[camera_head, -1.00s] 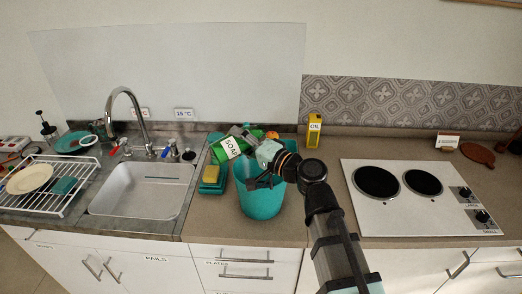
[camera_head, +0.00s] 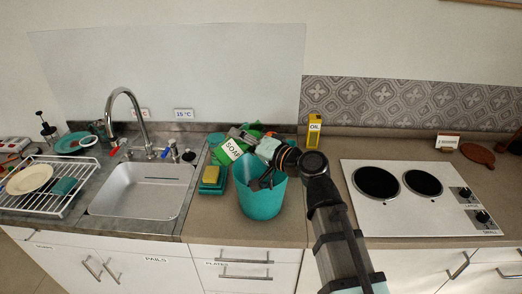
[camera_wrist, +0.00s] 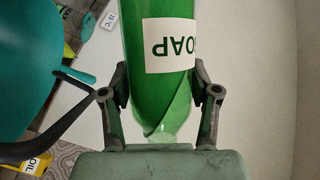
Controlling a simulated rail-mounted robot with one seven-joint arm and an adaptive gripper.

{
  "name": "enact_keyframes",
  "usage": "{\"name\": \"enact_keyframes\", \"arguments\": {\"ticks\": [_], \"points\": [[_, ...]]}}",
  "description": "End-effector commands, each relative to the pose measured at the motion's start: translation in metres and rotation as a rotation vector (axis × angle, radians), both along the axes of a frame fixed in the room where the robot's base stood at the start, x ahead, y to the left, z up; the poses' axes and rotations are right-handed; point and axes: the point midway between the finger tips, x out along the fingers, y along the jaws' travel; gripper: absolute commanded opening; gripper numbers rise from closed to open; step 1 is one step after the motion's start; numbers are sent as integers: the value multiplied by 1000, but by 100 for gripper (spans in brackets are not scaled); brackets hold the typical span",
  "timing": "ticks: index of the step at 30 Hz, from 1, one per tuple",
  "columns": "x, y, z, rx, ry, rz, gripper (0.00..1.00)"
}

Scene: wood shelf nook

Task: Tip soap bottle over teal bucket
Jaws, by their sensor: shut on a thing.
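The green soap bottle (camera_head: 229,152), with a white SOAP label, is tilted at the back left of the teal bucket's rim. My gripper (camera_head: 251,142) is shut on it, above the bucket's back part. The wrist view shows the bottle (camera_wrist: 160,95) between both fingers, its label upside down in the picture. The teal bucket (camera_head: 260,203) stands on the counter under my wrist. Its side and dark handle also show at the left of the wrist view (camera_wrist: 25,80). The bottle's mouth and the bucket's inside are largely hidden.
A yellow sponge (camera_head: 211,174) on a teal holder stands left of the bucket, beside the sink (camera_head: 140,190). A yellow oil box (camera_head: 314,127) is behind right. The two-plate hob (camera_head: 415,208) lies to the right. Dish rack (camera_head: 50,190) at far left.

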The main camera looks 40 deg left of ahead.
Motion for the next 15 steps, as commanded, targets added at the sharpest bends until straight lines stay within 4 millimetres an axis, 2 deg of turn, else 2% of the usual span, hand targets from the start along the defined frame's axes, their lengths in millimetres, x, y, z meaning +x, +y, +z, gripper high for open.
{"name": "enact_keyframes", "arguments": {"ticks": [11,15], "points": [[3,-1,-13,-53,-113,-2,12],[7,-3,-4,-109,-230,-1,12]]}}
